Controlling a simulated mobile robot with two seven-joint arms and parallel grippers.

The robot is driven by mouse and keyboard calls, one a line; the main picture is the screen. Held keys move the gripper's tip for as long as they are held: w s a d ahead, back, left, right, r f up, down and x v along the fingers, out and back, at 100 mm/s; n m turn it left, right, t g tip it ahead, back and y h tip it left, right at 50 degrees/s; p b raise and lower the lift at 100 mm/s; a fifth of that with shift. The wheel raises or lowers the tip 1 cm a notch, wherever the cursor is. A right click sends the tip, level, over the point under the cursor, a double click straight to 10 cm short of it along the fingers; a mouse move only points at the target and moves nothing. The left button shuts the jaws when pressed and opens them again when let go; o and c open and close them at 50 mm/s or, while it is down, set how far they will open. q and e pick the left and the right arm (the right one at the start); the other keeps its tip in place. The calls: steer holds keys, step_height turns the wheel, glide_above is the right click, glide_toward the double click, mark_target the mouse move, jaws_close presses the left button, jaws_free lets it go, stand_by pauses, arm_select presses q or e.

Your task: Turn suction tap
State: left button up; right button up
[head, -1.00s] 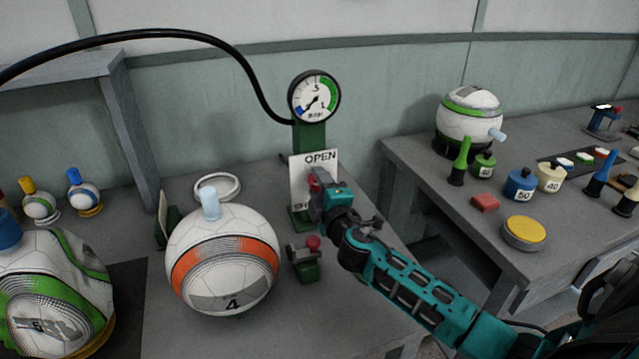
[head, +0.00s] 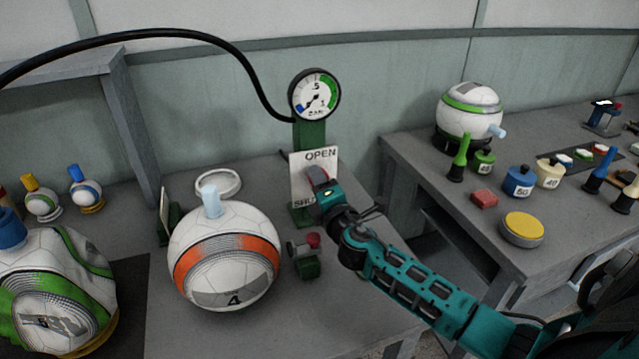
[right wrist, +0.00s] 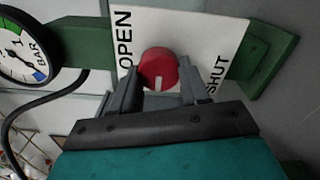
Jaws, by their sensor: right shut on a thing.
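The suction tap's red knob (right wrist: 158,68) sits on a white plate (right wrist: 200,25) marked OPEN and SHUT. A white mark on the knob points toward my gripper in the right wrist view. My right gripper (right wrist: 160,88) is shut on the knob, one finger on each side. My left gripper is not in view.
A white ball with an orange band (head: 223,256) stands left of the tap. A small red-knobbed valve (head: 305,257) is close below my right gripper. A black hose (head: 170,34) arches to the gauge. The right table (head: 445,190) holds another ball and several weights.

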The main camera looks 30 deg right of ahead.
steer(key=o, duration=1.1)
steer(key=shift+c, duration=0.2)
steer(key=b+v, duration=0.1)
steer(key=v, duration=1.2)
steer(key=shift+d+f, duration=0.1)
